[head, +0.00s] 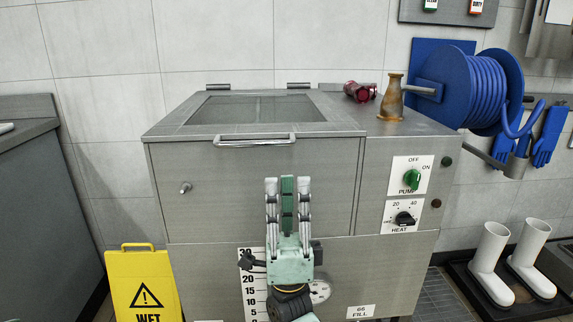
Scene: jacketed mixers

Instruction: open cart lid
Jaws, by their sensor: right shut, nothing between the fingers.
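The steel cart (262,190) stands in the middle of the head view. Its lid (182,128) lies flat and closed on top, with a dark window and two hinges at the back. The lid's handle (254,142) is a silver bar along the front edge. My right gripper (287,183) points up in front of the cart's front panel, below and a little right of the handle. My left gripper is not in view.
A dark red object (360,91) and a brown bottle-shaped vessel (391,98) are on the cart's top right. The front has a green pump knob (411,179) and a black heat knob (404,219). A yellow sign (143,285), blue hose reel (478,88) and white boots (490,262) stand around it.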

